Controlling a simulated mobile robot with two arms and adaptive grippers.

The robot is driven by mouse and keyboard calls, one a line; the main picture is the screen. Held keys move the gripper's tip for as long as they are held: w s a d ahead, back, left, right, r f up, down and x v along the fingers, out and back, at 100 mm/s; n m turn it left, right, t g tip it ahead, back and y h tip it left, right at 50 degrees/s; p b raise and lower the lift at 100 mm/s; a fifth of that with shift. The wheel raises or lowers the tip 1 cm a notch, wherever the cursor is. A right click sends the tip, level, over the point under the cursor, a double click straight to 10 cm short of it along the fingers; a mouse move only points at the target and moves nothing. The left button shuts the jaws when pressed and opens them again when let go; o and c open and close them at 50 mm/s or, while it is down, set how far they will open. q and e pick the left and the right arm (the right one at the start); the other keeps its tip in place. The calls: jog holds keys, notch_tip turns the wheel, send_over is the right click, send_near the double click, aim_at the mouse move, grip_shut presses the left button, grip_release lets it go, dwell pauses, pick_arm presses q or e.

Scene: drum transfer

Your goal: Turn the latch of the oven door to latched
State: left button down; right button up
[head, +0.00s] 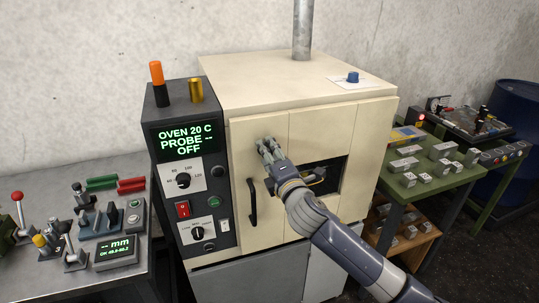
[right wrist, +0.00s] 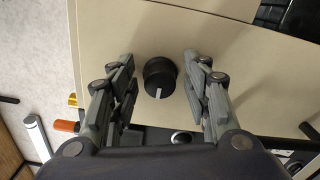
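The cream oven (head: 310,85) stands in the middle of the head view with its door (head: 312,135) shut or nearly so. The latch (right wrist: 160,78), a round black knob with a white pointer line, sits on the cream door in the right wrist view. In the head view my right gripper hides it. My right gripper (head: 268,149) is at the upper left of the door. In the right wrist view its fingers (right wrist: 160,90) are open on both sides of the knob, with gaps to it. My left gripper is not in view.
A black door handle (head: 252,202) is just below my right gripper. The control panel (head: 190,165), with dials and a red switch, is to the left. A grey bench (head: 45,185) with gauges is at far left; a green table (head: 447,187) with metal blocks is at right.

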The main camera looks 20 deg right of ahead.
jog(key=shift+s, duration=0.1)
jog(key=s, duration=1.1)
jog(key=shift+s+d, duration=0.25)
jog(key=shift+s, duration=0.15)
jog(key=d+f+m+g+h+b, duration=0.1)
jog(key=d+f+m+g, duration=0.2)
jog(key=f, duration=1.4)
jog(key=d+f+m+g+b, duration=0.1)
jog(key=d+f+m+g, duration=0.25)
jog(key=f, duration=1.35)
jog(key=s+f+m+g, duration=0.2)
jog(key=s+f, duration=0.5)
jog(key=f, duration=0.4)
jog(key=s+f+m+g, duration=0.2)
jog(key=s+f+m, duration=0.1)
jog(key=s+f, duration=0.55)
jog(key=s+a+f+m+g, duration=0.1)
jog(key=s+f+m+g, duration=0.1)
jog(key=s+f, duration=0.4)
jog(key=s+a+f+m+g+b, duration=0.1)
jog(key=s+f, duration=0.6)
jog(key=s, duration=0.9)
jog(key=s+a+f+m+g+b, duration=0.1)
jog(key=s+f+m+g, duration=0.2)
jog(key=s+f, duration=0.4)
jog(key=s+m, duration=0.1)
jog(key=s, duration=0.3)
jog(key=shift+s+a, duration=0.25)
jog(key=shift+a, duration=0.1)
